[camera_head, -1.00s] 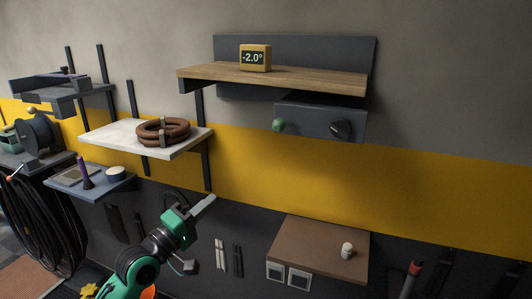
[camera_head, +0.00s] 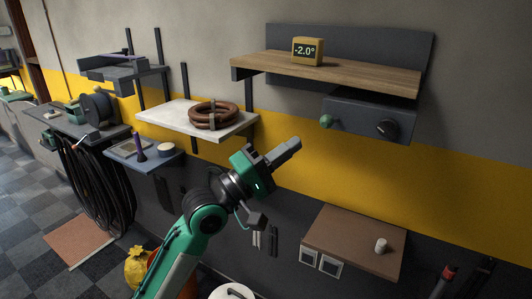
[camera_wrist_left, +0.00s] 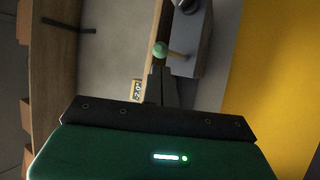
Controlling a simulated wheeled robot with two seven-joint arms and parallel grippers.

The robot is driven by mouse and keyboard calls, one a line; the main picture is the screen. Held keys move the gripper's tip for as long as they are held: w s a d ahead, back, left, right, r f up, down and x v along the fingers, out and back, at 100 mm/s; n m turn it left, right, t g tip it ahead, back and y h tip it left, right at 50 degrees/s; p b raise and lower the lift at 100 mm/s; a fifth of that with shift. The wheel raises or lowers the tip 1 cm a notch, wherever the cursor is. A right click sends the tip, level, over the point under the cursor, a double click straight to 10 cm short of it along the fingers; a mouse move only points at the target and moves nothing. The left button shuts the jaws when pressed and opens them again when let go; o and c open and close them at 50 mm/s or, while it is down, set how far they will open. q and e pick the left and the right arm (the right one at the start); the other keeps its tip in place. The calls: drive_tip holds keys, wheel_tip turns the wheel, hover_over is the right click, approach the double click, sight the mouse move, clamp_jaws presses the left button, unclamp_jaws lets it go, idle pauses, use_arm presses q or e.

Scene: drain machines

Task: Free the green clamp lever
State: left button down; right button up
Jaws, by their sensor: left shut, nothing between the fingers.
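The clamp lever's round green knob (camera_head: 326,122) sits at the front left of a grey box (camera_head: 362,120) under the wooden shelf. In the left wrist view the green knob (camera_wrist_left: 160,49) shows on a short tan rod, just beyond my fingertips. My left gripper (camera_head: 296,142) is shut and empty. It is below and to the left of the knob in the head view, with a gap between them. Its closed fingers (camera_wrist_left: 161,73) point at the knob in the wrist view. My right gripper is out of view.
A dark knob (camera_head: 387,128) is on the box's right. A yellow display (camera_head: 307,51) reading -2.0° stands on the wooden shelf (camera_head: 350,75). A white shelf (camera_head: 165,117) with a brown coil (camera_head: 213,116) is left. A brown board (camera_head: 345,235) holds a white cylinder (camera_head: 381,245).

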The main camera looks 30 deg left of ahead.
sight(321, 125)
use_arm(q)
drive_tip(key=shift+p+x, duration=1.05)
drive_tip(key=shift+x, duration=1.5)
wheel_tip(321, 125, up, 2)
drive_tip(key=p, duration=0.2)
drive_tip(key=shift+p, duration=0.3)
drive_tip(key=shift+w, duration=0.1)
